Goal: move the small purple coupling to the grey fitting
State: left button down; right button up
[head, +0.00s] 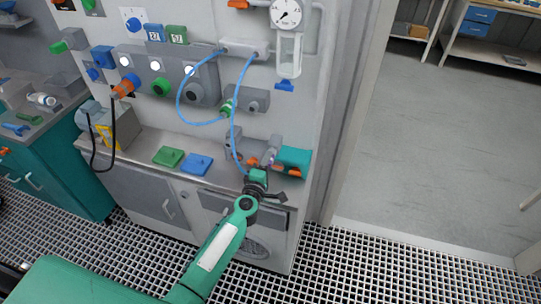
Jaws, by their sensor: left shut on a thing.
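My left gripper (262,184) reaches up from below to the front right of the bench ledge. It is shut, and its fingers are mostly hidden by its own wrist. A small purple coupling (268,160) shows just beyond the gripper, and a blue hose runs down to this spot. The gripper appears to hold the coupling, though the grip itself is hidden. A grey fitting (275,144) stands right behind the purple part; I cannot tell whether they touch. My right gripper is not in view.
A teal block (293,158) lies right of the coupling. Green (168,157) and blue (197,164) pads lie left on the ledge (140,143). Open floor (440,160) lies right.

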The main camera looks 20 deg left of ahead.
pick_arm(q)
jog(key=shift+s+r, duration=0.1)
jog(key=shift+s, duration=0.65)
jog(key=shift+s+a+p, duration=0.1)
jog(key=shift+s+p, duration=0.25)
jog(key=shift+s, duration=1.85)
jog(key=s+a+r, duration=0.2)
jog(key=s+r, duration=1)
jog(key=s, duration=0.4)
jog(key=shift+s+r+y, duration=0.3)
jog(key=shift+s+r, duration=0.1)
